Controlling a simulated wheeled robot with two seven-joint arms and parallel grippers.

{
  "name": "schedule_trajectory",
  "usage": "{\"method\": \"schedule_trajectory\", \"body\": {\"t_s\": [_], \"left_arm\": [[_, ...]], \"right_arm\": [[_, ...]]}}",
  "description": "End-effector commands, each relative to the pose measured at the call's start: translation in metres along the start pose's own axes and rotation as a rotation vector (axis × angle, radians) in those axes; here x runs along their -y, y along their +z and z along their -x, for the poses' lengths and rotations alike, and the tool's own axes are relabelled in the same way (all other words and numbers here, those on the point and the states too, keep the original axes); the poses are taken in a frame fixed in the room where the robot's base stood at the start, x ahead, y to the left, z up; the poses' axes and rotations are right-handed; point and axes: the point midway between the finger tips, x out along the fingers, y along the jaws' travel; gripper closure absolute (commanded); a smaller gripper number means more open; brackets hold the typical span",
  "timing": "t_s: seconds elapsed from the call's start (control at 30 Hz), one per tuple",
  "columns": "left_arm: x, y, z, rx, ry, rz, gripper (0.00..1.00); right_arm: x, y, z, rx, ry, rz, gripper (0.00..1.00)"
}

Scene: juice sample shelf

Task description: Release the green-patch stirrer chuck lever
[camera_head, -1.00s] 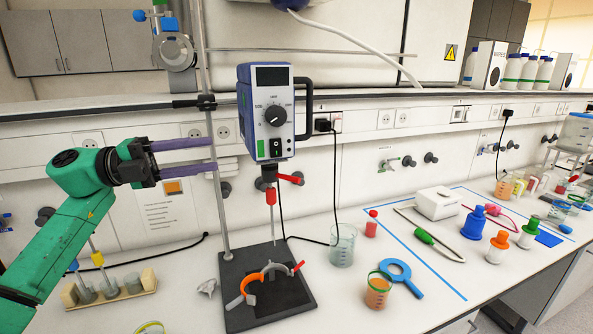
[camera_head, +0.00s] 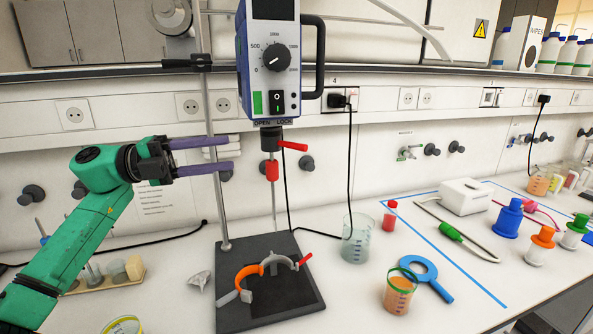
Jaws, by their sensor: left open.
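The overhead stirrer (camera_head: 270,60) is a blue and white box with a dial, a switch and a green patch (camera_head: 257,103) at its lower left. Below it is the dark chuck (camera_head: 269,139), with "OPEN" and "LOCK" printed above. The red chuck lever (camera_head: 293,145) points right, on the LOCK side. A red collar (camera_head: 272,171) sits on the shaft below. My left gripper (camera_head: 233,153) is open and empty, left of the chuck at about its height. Its two purple fingers point right, near the stand rod, and do not appear to touch the lever. My right gripper is not in view.
The metal stand rod (camera_head: 213,130) rises from the dark base plate (camera_head: 239,316), which holds an orange and grey clamp (camera_head: 262,270). A glass beaker (camera_head: 356,240), an amber beaker (camera_head: 398,293) and a blue ring (camera_head: 430,270) stand to the right. A vial rack (camera_head: 127,281) is at left.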

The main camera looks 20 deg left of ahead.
Motion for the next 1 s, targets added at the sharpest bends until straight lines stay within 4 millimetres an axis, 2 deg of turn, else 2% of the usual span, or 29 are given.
{"method": "schedule_trajectory", "body": {"t_s": [0.03,0.17,0.5,0.63,0.8,1.0], "left_arm": [[-0.005,-0.001,-0.001,0.0,0.0,-0.001,0.54],[0.001,0.0,-0.015,-0.003,-0.001,0.0,0.54],[0.006,0.0,-0.103,-0.005,-0.003,0.001,0.54],[0.004,0.0,-0.13,-0.002,-0.003,0.0,0.54],[0.0,0.0,-0.145,0.0,0.0,-0.001,0.54],[-0.002,0.0,-0.145,0.001,0.0,-0.001,0.54]], "right_arm": [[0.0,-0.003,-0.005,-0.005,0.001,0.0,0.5],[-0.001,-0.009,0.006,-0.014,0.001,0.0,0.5],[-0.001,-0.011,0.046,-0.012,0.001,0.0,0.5],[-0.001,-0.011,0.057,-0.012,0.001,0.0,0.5],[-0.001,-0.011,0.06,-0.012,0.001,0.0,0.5],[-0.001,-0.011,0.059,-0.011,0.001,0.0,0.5]]}}
